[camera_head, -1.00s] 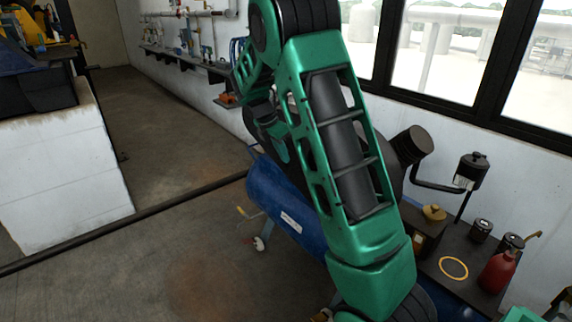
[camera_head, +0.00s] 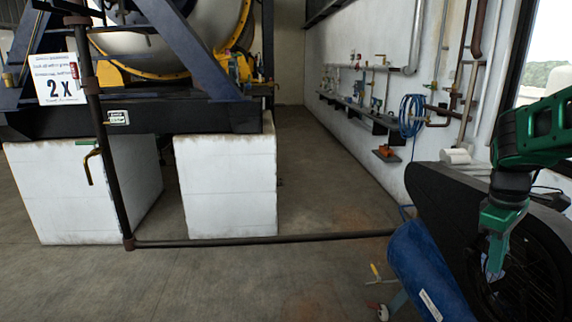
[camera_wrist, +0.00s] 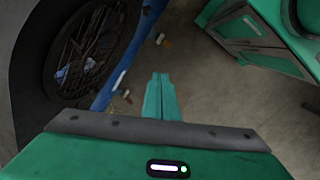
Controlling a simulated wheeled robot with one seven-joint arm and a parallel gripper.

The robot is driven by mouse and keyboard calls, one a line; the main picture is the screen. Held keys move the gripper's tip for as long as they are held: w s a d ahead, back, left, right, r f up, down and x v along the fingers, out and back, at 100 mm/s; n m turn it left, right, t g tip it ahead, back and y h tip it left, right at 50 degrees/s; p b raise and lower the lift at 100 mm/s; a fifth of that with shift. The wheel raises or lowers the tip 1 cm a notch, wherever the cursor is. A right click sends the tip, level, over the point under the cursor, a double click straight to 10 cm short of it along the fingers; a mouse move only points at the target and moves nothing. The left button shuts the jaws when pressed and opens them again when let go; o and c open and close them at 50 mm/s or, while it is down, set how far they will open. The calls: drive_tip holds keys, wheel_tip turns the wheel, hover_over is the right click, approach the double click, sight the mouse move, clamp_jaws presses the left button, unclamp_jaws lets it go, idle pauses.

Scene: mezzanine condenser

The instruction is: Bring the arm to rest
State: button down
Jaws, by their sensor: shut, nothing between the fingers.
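My gripper (camera_head: 492,272) is at the lower right of the head view, at the end of my green arm, pointing down. In the head view it lies in front of the black round grille of a machine (camera_head: 440,195). In the wrist view my gripper (camera_wrist: 160,80) shows its two green fingers together with nothing between them. The grille (camera_wrist: 95,50) is to their left, and a blue tank (camera_wrist: 125,75) lies just left of the fingertips. I cannot tell the exact gap to the machine.
The blue tank (camera_head: 425,268) lies on the floor beside the machine. A dark pipe rail (camera_head: 270,240) runs low across the floor, with an upright post at left. White blocks (camera_head: 225,185) carry a large vessel. A wall shelf (camera_head: 360,115) holds valves. The middle floor is clear.

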drive_tip(key=s+a+f+m+y, duration=0.1)
drive_tip(key=s+a+m, duration=0.2)
drive_tip(key=s+m, duration=0.3)
drive_tip(key=s+a+f+m+y, duration=0.1)
drive_tip(key=s+a+m, duration=0.3)
drive_tip(key=s, duration=1)
drive_tip(key=shift+a+m, duration=0.3)
drive_tip(key=shift+m, duration=0.8)
drive_tip(key=shift+s, duration=0.1)
